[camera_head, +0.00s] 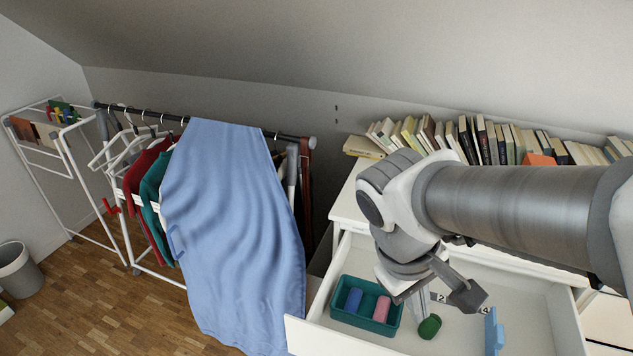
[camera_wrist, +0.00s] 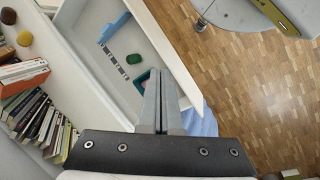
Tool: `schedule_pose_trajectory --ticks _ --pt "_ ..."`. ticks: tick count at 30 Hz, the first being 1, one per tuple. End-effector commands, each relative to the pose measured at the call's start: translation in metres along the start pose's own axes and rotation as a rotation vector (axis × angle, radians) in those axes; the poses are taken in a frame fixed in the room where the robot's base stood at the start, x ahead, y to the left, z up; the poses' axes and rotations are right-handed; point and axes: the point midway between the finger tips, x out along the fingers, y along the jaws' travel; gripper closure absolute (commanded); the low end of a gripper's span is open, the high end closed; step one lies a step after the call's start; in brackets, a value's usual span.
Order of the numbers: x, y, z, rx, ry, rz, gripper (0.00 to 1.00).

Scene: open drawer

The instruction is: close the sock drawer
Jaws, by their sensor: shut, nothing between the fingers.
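The white drawer (camera_head: 540,309) stands open from the white dresser (camera_head: 349,203) at the right in the head view. Inside it are a teal box (camera_head: 340,314) with a blue roll (camera_head: 353,299) and a pink roll (camera_head: 382,308), a green roll (camera_head: 429,326) and a light blue piece (camera_head: 493,332). My gripper (camera_head: 438,296) is shut and empty above the drawer. In the wrist view my shut fingers (camera_wrist: 162,77) cover part of the teal box, and the drawer (camera_wrist: 156,33) shows beyond them. I cannot tell whether the fingers touch the drawer.
A row of books (camera_head: 480,140) lines the dresser top. A blue cloth (camera_head: 232,220) hangs from a clothes rack left of the drawer. A grey bin (camera_head: 19,270) stands at far left.

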Motion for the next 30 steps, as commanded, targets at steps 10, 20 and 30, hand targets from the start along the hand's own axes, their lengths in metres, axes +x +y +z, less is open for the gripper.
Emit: schedule_pose_trajectory --ticks 10,20,30 --pt "0.079 -0.045 -0.044 -0.512 -0.286 0.294 1.0" --pt "0.137 -0.107 -0.098 -0.967 -0.454 0.682 1.0" --pt "0.202 -0.213 -0.144 -1.391 -0.512 1.171 1.0"
